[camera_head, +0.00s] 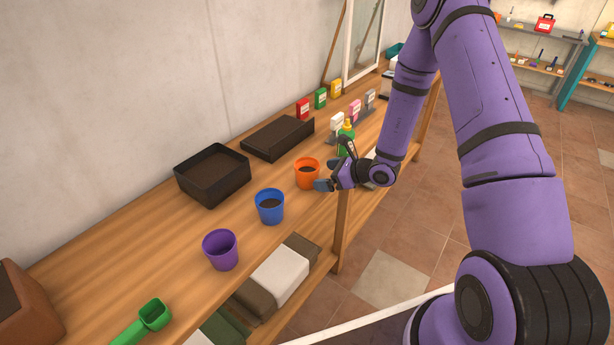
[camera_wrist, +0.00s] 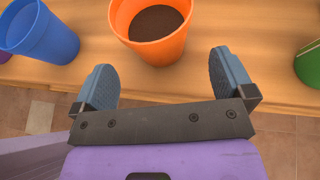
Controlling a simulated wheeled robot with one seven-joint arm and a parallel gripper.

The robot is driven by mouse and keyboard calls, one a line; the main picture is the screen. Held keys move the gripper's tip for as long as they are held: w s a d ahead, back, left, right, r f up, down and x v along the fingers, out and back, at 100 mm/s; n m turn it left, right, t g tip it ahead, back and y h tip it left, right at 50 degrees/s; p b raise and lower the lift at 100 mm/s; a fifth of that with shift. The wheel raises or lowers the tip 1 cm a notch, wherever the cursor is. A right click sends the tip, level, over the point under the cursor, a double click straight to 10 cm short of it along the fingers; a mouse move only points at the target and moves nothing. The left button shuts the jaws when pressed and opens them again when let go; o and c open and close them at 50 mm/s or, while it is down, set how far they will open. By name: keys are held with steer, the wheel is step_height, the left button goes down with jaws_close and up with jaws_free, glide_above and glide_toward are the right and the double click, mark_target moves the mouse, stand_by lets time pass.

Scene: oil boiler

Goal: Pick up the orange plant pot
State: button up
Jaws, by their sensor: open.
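The orange plant pot (camera_head: 306,174) stands upright on the wooden bench, with dark soil inside. In the wrist view the orange pot (camera_wrist: 151,45) is at the top middle, just beyond the fingertips, and its upper edge is cut off. My gripper (camera_head: 326,182) is at the front side of the pot, near the bench edge. In the wrist view my gripper (camera_wrist: 161,80) is open, with one blue-grey finger on each side and nothing between them. The pot lies roughly in line with the gap.
A blue pot (camera_head: 270,206) and a purple pot (camera_head: 220,249) stand to the left. A green bottle (camera_head: 345,140) is close to the right. Black trays (camera_head: 213,176) lie behind, near the wall. A green scoop (camera_head: 145,322) lies at the near end.

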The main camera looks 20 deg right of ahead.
mark_target(317, 175)
steer(key=x, duration=0.5)
steer(key=shift+w+a, duration=0.1)
steer(key=shift+a, duration=0.25)
steer(key=c, duration=1)
